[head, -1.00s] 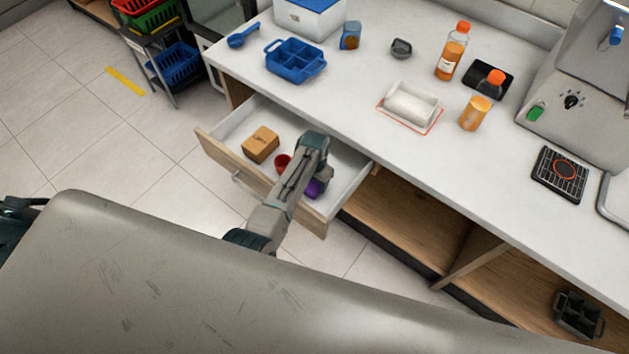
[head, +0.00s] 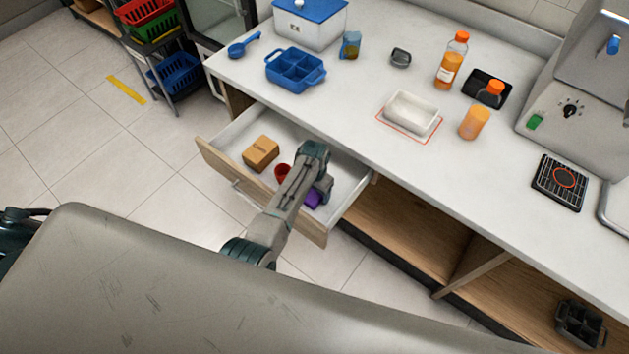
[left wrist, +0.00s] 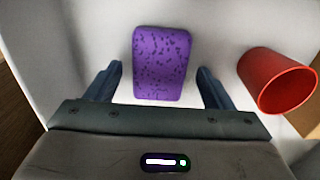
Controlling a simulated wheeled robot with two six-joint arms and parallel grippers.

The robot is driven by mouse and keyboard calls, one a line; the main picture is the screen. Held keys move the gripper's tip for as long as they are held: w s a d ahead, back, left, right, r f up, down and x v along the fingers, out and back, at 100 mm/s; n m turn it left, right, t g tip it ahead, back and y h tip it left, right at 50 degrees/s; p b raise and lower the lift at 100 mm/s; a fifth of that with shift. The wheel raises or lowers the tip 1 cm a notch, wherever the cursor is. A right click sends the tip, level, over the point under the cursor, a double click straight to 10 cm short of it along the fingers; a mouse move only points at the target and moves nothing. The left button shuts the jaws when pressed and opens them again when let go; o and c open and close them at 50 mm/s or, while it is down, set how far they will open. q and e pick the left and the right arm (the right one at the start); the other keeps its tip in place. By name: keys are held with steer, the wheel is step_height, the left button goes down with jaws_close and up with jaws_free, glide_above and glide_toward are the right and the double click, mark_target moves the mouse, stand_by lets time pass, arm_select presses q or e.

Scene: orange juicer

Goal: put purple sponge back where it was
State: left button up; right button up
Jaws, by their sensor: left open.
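The purple sponge (left wrist: 162,62) lies flat in the white drawer in the left wrist view, dark-speckled on top. In the head view the sponge (head: 313,197) shows partly, the rest hidden by my left arm. My left gripper (left wrist: 160,78) is open, its two fingers on either side of the sponge in the picture, with visible gaps; I cannot tell its height above it. In the head view the left gripper (head: 321,188) is over the right part of the open drawer (head: 238,131). My right gripper is not in view.
A red cup (left wrist: 275,80) stands right of the sponge in the wrist view. A cardboard box (head: 261,153) is in the drawer's left part. The counter above holds a blue divided tray (head: 295,70), a white tray (head: 411,112) and orange bottles. An open shelf (head: 410,225) is right of the drawer.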

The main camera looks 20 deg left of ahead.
mark_target(315, 193)
arm_select(q)
step_height(315, 193, up, 12)
steer(key=shift+f+b, duration=0.25)
steer(key=shift+b, duration=0.15)
